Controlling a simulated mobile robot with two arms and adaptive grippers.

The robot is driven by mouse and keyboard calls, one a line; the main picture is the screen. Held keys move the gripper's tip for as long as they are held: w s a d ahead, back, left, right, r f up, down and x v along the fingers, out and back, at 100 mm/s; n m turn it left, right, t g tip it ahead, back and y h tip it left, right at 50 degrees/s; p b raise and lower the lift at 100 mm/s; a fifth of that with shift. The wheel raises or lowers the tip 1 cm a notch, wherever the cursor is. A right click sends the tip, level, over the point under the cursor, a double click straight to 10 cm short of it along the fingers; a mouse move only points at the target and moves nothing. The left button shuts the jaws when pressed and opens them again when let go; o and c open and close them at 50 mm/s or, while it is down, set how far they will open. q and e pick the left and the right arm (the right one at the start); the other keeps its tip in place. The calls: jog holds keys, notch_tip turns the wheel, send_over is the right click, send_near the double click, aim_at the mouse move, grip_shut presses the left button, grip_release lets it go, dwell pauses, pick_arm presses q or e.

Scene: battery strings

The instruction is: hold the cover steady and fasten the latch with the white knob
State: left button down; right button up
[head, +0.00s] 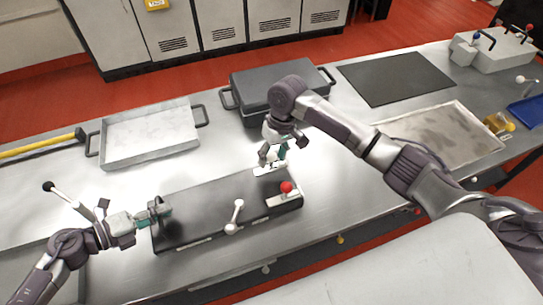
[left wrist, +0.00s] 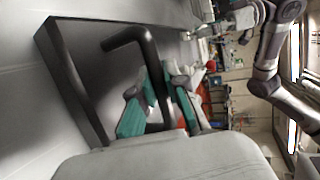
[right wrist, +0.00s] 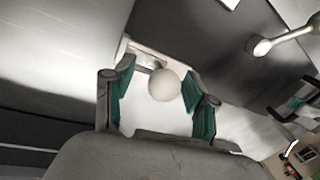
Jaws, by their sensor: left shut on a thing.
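The dark cover (head: 205,208) lies flat on the steel bench. My left gripper (head: 156,210) is shut on the black handle at its left end; the bent handle (left wrist: 130,40) shows between the fingers in the left wrist view. My right gripper (head: 270,160) is over the cover's far edge, above a white latch plate (head: 270,172). In the right wrist view a white ball knob (right wrist: 165,85) shows between the open fingers (right wrist: 160,100), with gaps on both sides. Another white-knobbed lever (head: 235,215) is on the cover's near side; it also shows in the right wrist view (right wrist: 262,47).
A red-knobbed latch (head: 286,189) is at the cover's right end. A black-knobbed lever (head: 50,187) rises behind my left gripper. A grey case (head: 250,85) and a metal tray (head: 150,155) stand behind. Bare bench lies right of the cover.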

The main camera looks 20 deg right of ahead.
pick_arm(q)
jog(key=shift+s+a+f, duration=0.1)
jog(key=shift+s+f, duration=0.2)
jog(key=shift+f, duration=0.25)
pick_arm(e)
jog(key=shift+a, duration=0.1)
pick_arm(q)
jog(key=c, duration=1.1)
grip_release()
jog(key=shift+w, duration=0.15)
jog(key=shift+r, duration=0.15)
pick_arm(e)
notch_tip(320, 180, up, 12)
jog(key=d, duration=0.2)
jog(key=shift+w+f, duration=0.15)
jog(key=shift+w, duration=0.15)
pick_arm(q)
jog(key=shift+r, duration=0.15)
pick_arm(e)
jog(key=shift+d, duration=0.15)
pick_arm(q)
jog(key=v, duration=1.2)
jog(key=shift+w, duration=0.1)
pick_arm(e)
jog(key=shift+s, duration=0.1)
